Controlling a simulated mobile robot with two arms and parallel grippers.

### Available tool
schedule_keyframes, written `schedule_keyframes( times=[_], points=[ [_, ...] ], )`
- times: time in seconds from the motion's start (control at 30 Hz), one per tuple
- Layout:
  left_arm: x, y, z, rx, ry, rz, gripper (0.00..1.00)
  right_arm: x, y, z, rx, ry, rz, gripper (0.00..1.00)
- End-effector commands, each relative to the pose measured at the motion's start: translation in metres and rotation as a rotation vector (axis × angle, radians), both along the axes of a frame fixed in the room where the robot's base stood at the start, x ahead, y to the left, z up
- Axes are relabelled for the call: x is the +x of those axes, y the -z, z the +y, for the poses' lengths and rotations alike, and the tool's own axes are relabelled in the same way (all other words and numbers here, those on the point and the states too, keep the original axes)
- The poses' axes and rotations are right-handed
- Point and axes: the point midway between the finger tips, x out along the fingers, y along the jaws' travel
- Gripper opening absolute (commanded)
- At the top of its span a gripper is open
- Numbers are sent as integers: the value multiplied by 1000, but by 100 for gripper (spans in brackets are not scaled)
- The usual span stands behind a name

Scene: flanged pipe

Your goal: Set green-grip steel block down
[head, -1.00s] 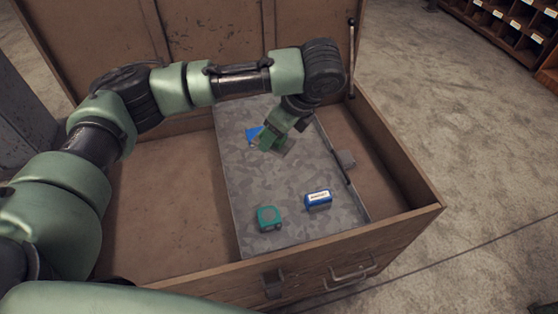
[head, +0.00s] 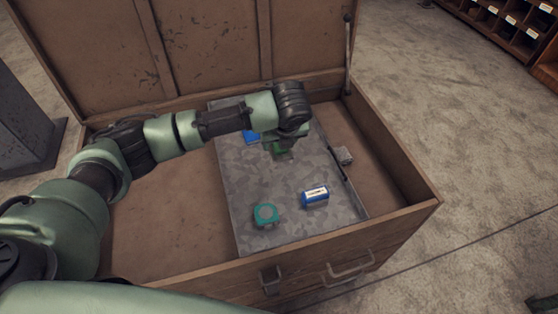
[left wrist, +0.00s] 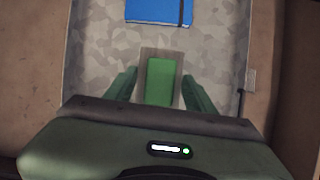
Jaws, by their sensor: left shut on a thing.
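The green-grip steel block (left wrist: 161,79) is a grey block with a bright green middle. My left gripper (left wrist: 160,88) is shut on it, with a finger on each side, in the left wrist view. In the head view my left gripper (head: 281,150) points down over the grey mottled panel (head: 240,185) inside the wooden chest, and the block is mostly hidden under the wrist. I cannot tell whether the block touches the panel. My right gripper is not in view.
A blue object (head: 250,137), also in the left wrist view (left wrist: 158,10), lies just beyond the gripper. A teal tape measure (head: 266,215) and a blue-and-white box (head: 315,196) lie nearer the chest's front wall (head: 330,262). The panel between them and the gripper is clear.

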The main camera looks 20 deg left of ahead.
Motion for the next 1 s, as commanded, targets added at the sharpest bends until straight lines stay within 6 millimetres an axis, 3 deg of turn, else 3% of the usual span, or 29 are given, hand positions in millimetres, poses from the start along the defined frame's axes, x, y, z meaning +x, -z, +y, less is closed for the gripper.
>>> schedule_keyframes(
  times=[0.13,0.43,0.63,1.0],
  points=[
    [0,29,0,0,-1,-1,0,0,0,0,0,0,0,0],
    [0,52,-1,-1,0,-2,0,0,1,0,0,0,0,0],
    [0,81,0,0,-1,-1,0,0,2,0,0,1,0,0],
    [0,86,-1,-1,0,-3,0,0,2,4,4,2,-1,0]
  ],
)
